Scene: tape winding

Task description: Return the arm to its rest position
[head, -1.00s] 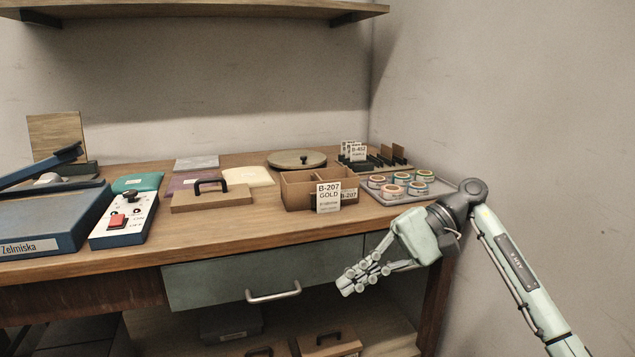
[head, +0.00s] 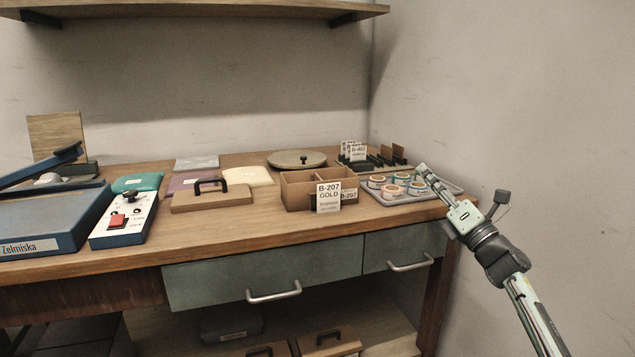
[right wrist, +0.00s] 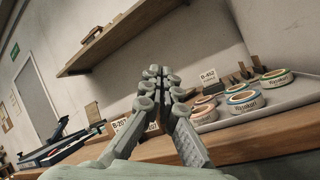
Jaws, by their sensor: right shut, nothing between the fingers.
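My right gripper (head: 422,171) is shut and empty. In the head view its arm comes in from the lower right, and its fingers point up and left, over or in front of the right end of the tape tray. In the right wrist view the closed fingers (right wrist: 158,75) show in the middle, with nothing between them. My left gripper is not in view.
A shelf (head: 200,10) hangs above. Drawers (head: 265,272) sit below the bench top.

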